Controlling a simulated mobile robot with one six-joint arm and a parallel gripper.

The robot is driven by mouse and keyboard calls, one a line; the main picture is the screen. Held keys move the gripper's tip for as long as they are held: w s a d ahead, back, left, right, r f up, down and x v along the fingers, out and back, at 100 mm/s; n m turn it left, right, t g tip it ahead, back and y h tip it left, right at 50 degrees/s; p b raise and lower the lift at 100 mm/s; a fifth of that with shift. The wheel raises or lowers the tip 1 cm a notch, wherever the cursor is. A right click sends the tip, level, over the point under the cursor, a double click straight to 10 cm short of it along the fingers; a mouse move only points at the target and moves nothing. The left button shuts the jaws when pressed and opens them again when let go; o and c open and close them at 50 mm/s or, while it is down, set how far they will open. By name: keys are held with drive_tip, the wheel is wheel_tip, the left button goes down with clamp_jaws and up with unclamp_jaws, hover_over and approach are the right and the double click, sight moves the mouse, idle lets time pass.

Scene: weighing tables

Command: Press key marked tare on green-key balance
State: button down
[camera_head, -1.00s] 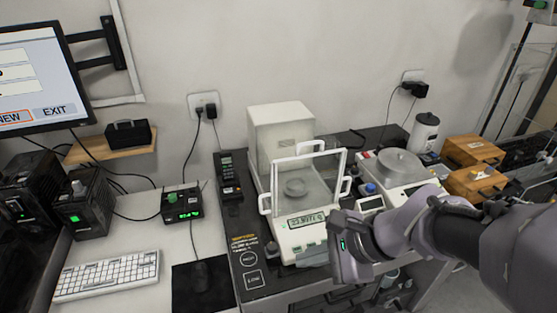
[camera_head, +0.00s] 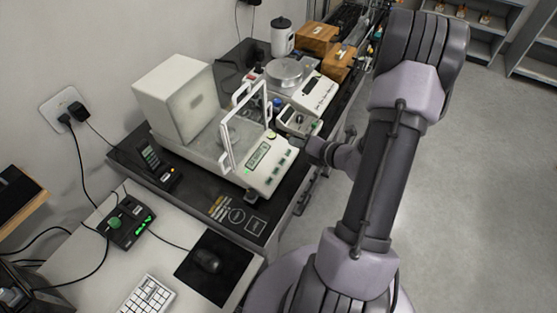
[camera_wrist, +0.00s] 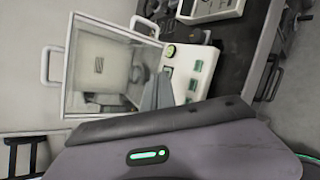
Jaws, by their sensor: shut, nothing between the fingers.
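The green-key balance (camera_head: 215,150) is a white unit with a boxy rear housing and a framed clear shield. Its sloping front panel has a lit display (camera_head: 258,155) and several green keys (camera_head: 279,166). In the wrist view the green keys (camera_wrist: 195,67) show on the white panel beside the shield (camera_wrist: 110,70); their lettering is too small to read. My gripper (camera_head: 313,150) is beside the front panel, to its right in the head view. Its shut, empty grey fingers (camera_wrist: 162,80) overlap the panel's edge in the wrist view; the gap cannot be judged.
A second balance with a round pan (camera_head: 286,72) stands behind, with a small knobbed instrument (camera_head: 298,120) before it. Wooden boxes (camera_head: 317,37) and a white canister (camera_head: 283,38) are farther back. A mouse (camera_head: 207,260) lies on a black mat. Open floor (camera_head: 470,190) is at right.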

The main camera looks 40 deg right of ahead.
sight(283, 162)
drive_tip(key=f+b, duration=0.2)
drive_tip(key=w+f+b, duration=0.1)
drive_tip(key=f+b, duration=0.2)
drive_tip(key=w+a+f+b, duration=0.1)
drive_tip(key=f+b, duration=0.1)
drive_tip(key=f, duration=0.1)
drive_tip(key=shift+w+a+f, duration=0.1)
drive_tip(key=shift+w+f, duration=0.05)
drive_tip(key=shift+w, duration=0.1)
idle(1.9)
drive_tip(key=shift+w+f+b, duration=0.1)
drive_tip(key=shift+f+b, duration=0.3)
drive_tip(key=shift+b, duration=0.05)
drive_tip(key=shift+w+a+f, duration=0.1)
drive_tip(key=shift+f, duration=0.3)
drive_tip(key=shift+r, duration=0.1)
idle(0.5)
drive_tip(key=shift+s+r+p, duration=0.25)
drive_tip(key=shift+r+p, duration=0.25)
drive_tip(key=shift+r, duration=0.2)
